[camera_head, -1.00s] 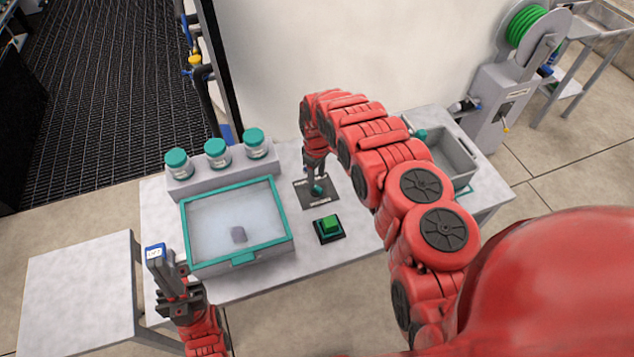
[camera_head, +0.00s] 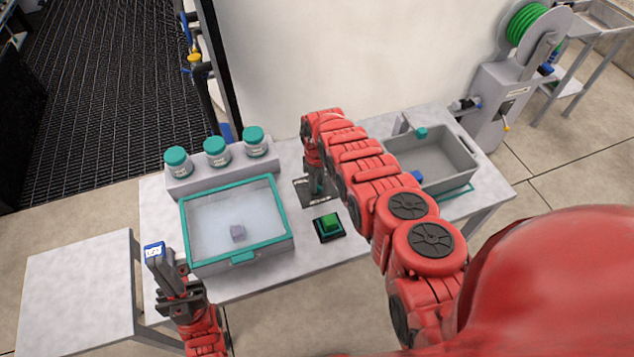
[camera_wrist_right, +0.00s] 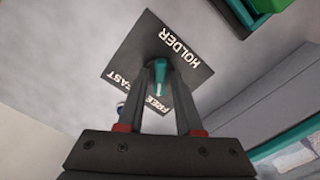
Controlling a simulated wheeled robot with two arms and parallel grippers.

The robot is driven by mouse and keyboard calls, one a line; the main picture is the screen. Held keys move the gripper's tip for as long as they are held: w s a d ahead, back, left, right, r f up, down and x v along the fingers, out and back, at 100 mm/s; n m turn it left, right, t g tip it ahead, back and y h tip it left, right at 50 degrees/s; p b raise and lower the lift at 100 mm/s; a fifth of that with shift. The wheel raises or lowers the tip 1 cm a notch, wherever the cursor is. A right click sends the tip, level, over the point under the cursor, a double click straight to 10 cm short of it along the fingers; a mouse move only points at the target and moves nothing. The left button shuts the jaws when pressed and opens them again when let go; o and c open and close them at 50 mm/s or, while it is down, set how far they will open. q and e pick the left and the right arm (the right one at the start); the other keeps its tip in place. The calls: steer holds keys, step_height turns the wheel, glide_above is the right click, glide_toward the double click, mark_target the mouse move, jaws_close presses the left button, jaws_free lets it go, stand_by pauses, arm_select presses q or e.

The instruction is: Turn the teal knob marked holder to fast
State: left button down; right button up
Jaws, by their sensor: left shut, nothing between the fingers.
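The dark square plate (camera_wrist_right: 190,85) under the right gripper is lettered HOLDER, FAST and FREE in the right wrist view. The teal knob (camera_wrist_right: 160,75) stands on it, its white mark pointing towards the FREE lettering, with FAST to the left. My right gripper (camera_wrist_right: 160,68) has one finger on each side of the knob and looks shut on it. In the head view the plate (camera_head: 303,193) lies behind the green button, and my gripper (camera_head: 317,188) mostly hides the knob. My left gripper (camera_head: 165,262) is shut and empty at the tray's left.
A green button (camera_head: 329,223) stands in front of the plate. A teal-rimmed tray (camera_head: 284,212) with a lavender cube (camera_head: 237,232) is to the left. Teal-lidded jars (camera_head: 216,152) stand behind it. A grey bin (camera_head: 455,170) with a blue item (camera_head: 416,176) is at the right.

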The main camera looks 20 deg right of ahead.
jaws_close()
steer(key=m, duration=0.5)
steer(key=shift+a+m, duration=0.1)
steer(key=shift+m, duration=0.2)
steer(key=m, duration=0.2)
steer(key=shift+m, duration=0.4)
steer(key=shift+a+m, duration=0.1)
steer(key=shift+m, duration=1.1)
steer(key=shift+m+b, duration=0.75)
steer(key=shift+m, duration=0.75)
